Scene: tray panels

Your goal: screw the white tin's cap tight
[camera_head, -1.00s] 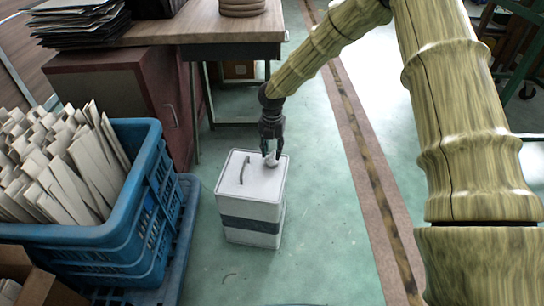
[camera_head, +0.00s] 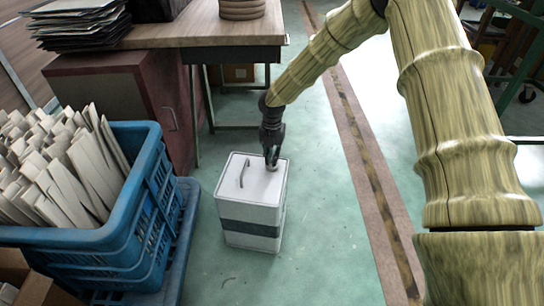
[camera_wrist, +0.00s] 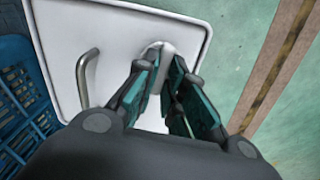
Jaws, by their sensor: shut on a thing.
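The white tin (camera_head: 250,209) with a dark band stands upright on the green floor. Its top carries a thin bent handle (camera_head: 242,174) on the left and the pale cap (camera_head: 271,167) on the right. My gripper (camera_head: 272,160) points down at the cap and is shut on it. In the wrist view the cap (camera_wrist: 156,49) shows at the fingertips of my gripper (camera_wrist: 163,72), partly hidden by the fingers. The handle (camera_wrist: 84,77) is clear of the fingers. How tightly the cap sits cannot be told.
A blue crate (camera_head: 140,210) full of pale papers stands close to the tin's left. A wooden-topped table (camera_head: 200,28) and a dark red cabinet (camera_head: 125,95) are behind. The floor to the right and in front of the tin is clear.

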